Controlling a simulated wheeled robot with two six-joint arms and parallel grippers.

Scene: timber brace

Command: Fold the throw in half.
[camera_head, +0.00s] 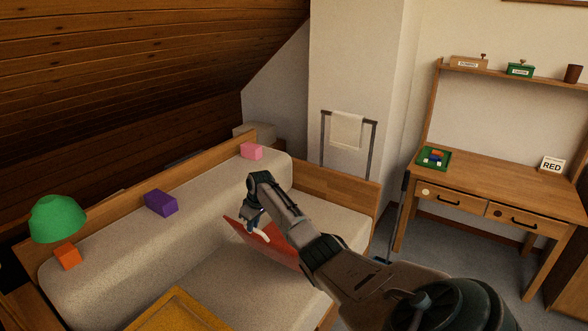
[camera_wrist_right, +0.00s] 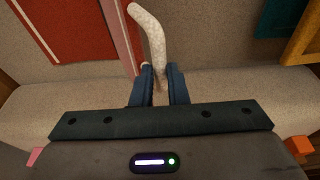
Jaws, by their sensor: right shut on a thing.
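A flat red piece (camera_head: 270,246), which looks like the throw, lies on the pale sofa seat and is partly hidden behind my right arm. It also shows at the top left of the right wrist view (camera_wrist_right: 75,40), with a pale line and a pink edge. My right gripper (camera_head: 256,226) is over its far left part. In the wrist view the gripper (camera_wrist_right: 158,82) is shut on a pale curved strip (camera_wrist_right: 152,35), which sticks up between the fingers. I cannot tell whether the strip belongs to the throw. My left gripper is out of view.
The sofa (camera_head: 215,290) has a wooden frame. A purple block (camera_head: 161,203), a pink block (camera_head: 251,151) and an orange block (camera_head: 67,256) rest along its back. A yellow framed piece (camera_head: 178,312) lies at the front. A rack with a cream cloth (camera_head: 346,131) and a desk (camera_head: 510,185) stand beyond.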

